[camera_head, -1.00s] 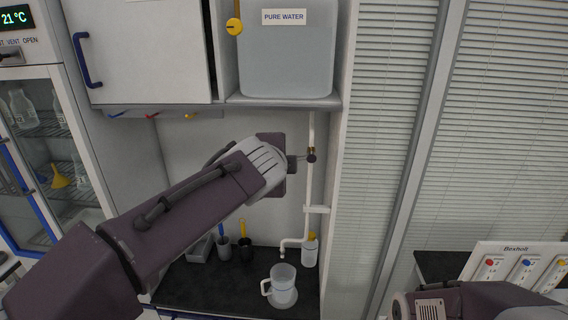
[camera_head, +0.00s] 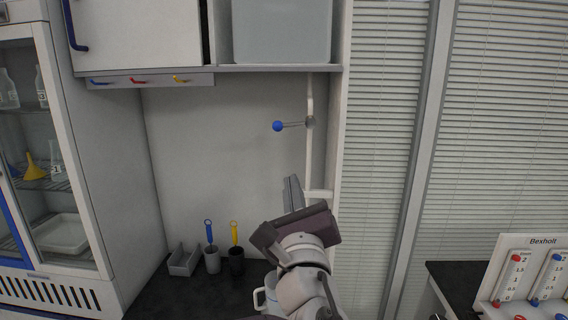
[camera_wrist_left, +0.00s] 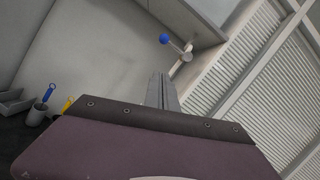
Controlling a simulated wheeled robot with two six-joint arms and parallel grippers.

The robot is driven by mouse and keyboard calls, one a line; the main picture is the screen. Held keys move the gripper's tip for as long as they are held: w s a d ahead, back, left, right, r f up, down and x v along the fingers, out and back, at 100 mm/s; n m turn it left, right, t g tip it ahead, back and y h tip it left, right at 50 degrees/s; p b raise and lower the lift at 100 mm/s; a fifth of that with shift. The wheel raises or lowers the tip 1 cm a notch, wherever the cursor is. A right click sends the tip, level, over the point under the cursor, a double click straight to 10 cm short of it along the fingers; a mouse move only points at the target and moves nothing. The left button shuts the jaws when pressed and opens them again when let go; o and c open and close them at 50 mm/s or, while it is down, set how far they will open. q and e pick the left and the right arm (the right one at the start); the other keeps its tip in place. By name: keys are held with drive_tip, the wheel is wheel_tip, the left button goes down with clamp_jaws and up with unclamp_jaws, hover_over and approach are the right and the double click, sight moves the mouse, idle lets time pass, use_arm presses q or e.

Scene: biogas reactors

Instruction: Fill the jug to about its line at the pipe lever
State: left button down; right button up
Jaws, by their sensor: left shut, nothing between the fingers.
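The pipe lever (camera_head: 293,125) has a blue ball end and points left from the white pipe (camera_head: 309,95), nearly level. It also shows in the left wrist view (camera_wrist_left: 176,47). My left gripper (camera_head: 292,192) is shut and empty, below the lever and apart from it, in front of the pipe. Its closed fingers show in the left wrist view (camera_wrist_left: 161,90). The white jug (camera_head: 267,298) stands on the dark counter, mostly hidden behind my left arm; its handle shows on the left. Its line, its water level and the pipe spout are hidden. My right gripper is out of view.
The water tank (camera_head: 281,30) is on the shelf above. A glass-fronted cabinet (camera_head: 55,170) is at left, a Bexholt board (camera_head: 530,270) at right.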

use_arm(q)
drive_tip(key=p, duration=0.4)
approach(293, 125)
drive_tip(key=w+a+f, duration=0.2)
drive_tip(key=w+f, duration=0.1)
drive_tip(key=w, duration=0.2)
drive_tip(key=r+p, duration=0.1)
drive_tip(key=a+r+p, duration=0.1)
drive_tip(key=shift+w+a+r, duration=0.2)
drive_tip(key=shift+w+r, duration=0.2)
drive_tip(key=shift+w, duration=0.1)
